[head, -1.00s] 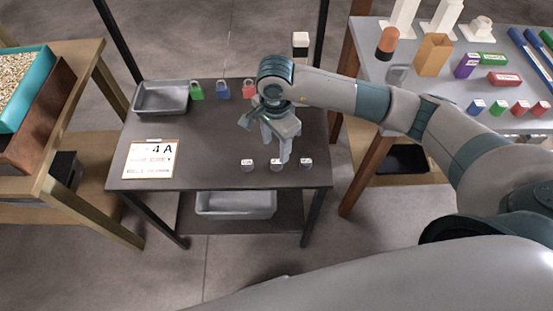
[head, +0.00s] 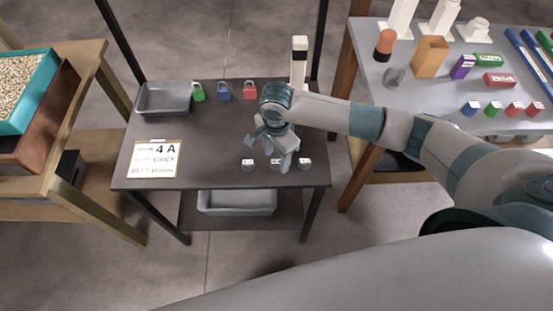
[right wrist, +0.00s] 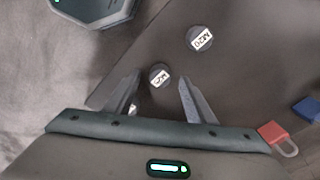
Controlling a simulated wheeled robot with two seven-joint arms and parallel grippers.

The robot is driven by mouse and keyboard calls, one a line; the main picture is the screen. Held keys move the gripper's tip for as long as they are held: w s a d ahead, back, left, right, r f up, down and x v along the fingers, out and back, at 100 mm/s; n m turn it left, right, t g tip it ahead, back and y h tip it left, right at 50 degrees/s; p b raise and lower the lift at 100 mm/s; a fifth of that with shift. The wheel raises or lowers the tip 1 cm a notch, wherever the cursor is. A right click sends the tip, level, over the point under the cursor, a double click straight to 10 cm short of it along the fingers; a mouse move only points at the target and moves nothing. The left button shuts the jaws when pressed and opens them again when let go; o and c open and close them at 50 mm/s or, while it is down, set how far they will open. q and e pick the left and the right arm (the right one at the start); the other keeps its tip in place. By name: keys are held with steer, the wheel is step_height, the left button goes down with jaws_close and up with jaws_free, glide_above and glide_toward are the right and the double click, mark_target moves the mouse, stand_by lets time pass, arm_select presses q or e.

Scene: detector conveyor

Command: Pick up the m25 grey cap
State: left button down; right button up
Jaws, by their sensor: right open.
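Three small dark grey caps with white labels stand in a row near the front of the dark table (head: 215,176): a left one (head: 248,165), a middle one (head: 275,165) and a right one (head: 305,165). My right gripper (head: 281,165) is open and empty, pointing down at the middle cap and partly covering it. In the right wrist view the middle cap (right wrist: 159,75), whose label seems to read M25, sits between the open fingertips (right wrist: 160,80). The cap labelled M20 (right wrist: 201,38) lies beyond. The third cap (right wrist: 132,109) is mostly hidden by a finger. My left gripper is not in view.
Green (head: 198,92), blue (head: 223,91) and red (head: 249,90) padlocks and a grey tray (head: 163,97) are along the table's back. A sign reading 4 A (head: 152,160) lies at left. Another grey bin (head: 237,204) is on the lower shelf. The table's centre is clear.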

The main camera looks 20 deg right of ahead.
steer(key=shift+f, duration=0.7)
steer(key=c, duration=1.1)
steer(key=shift+r+b, duration=0.55)
steer(key=shift+r, duration=0.25)
step_height(320, 180, up, 2)
steer(key=shift+d+r+b, duration=0.15)
steer(key=shift+r+b, duration=0.05)
steer(key=shift+b, duration=0.6)
steer(key=shift+s+d+r+b, duration=0.75)
steer(key=shift+s+d+r, duration=0.4)
steer(key=shift+d, duration=0.45)
steer(key=shift+s+d+r+b, duration=0.8)
steer(key=shift+d+r, duration=0.4)
steer(key=shift+d, duration=0.4)
steer(key=shift+s+d+r+b, duration=0.65)
steer(key=shift+s+d+r, duration=0.55)
steer(key=shift+d, duration=0.4)
